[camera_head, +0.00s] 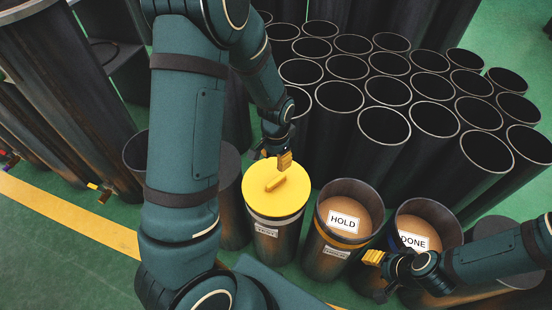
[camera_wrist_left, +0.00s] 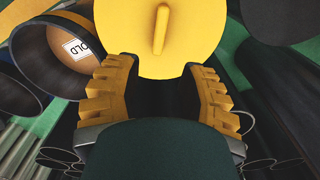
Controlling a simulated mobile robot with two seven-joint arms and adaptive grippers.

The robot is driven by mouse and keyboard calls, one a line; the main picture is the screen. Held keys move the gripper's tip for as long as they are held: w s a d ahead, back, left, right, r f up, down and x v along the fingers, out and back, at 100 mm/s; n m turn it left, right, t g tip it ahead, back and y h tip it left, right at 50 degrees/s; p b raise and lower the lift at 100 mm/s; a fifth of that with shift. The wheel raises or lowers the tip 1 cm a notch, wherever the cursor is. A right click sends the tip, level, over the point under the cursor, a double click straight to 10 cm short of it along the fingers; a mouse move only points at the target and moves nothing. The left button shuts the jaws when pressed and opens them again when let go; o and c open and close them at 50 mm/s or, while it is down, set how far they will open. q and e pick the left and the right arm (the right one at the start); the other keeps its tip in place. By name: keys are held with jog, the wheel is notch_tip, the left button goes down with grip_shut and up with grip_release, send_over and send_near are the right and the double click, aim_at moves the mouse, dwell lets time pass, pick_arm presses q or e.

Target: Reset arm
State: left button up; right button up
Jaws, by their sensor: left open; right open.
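A dark cylinder with a yellow lid (camera_head: 264,201) stands in front of me in the head view. The lid has a raised yellow handle bar (camera_head: 276,181). My left gripper (camera_head: 284,160) is at the lid's far edge. In the left wrist view its yellow fingers (camera_wrist_left: 158,95) are spread apart, with the lid (camera_wrist_left: 180,45) and its handle beyond them and nothing between the tips. My right gripper (camera_head: 374,257) is low, in front of the cylinders labelled HOLD (camera_head: 343,222) and DONE (camera_head: 412,242). It holds nothing that I can see.
Several empty open black tubes (camera_head: 384,126) stand closely packed at the back right. More dark cylinders (camera_head: 62,95) stand at the left. A yellow line (camera_head: 70,216) crosses the green floor. My left arm hides part of a cylinder left of the lid.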

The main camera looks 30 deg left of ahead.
dwell(0.3)
pick_arm(q)
jog(key=n+h, duration=0.2)
send_near(299, 202)
jog(key=s+d+f, duration=0.3)
jog(key=s+d+f+n+t+h, duration=0.1)
jog(key=s+d+f+n, duration=0.1)
jog(key=d, duration=0.4)
jog(key=s+n, duration=0.1)
jog(key=s, duration=0.1)
jog(key=shift+s+d+t+h, duration=0.25)
jog(key=shift+s+t+h, duration=0.1)
jog(key=shift+t+h, duration=0.05)
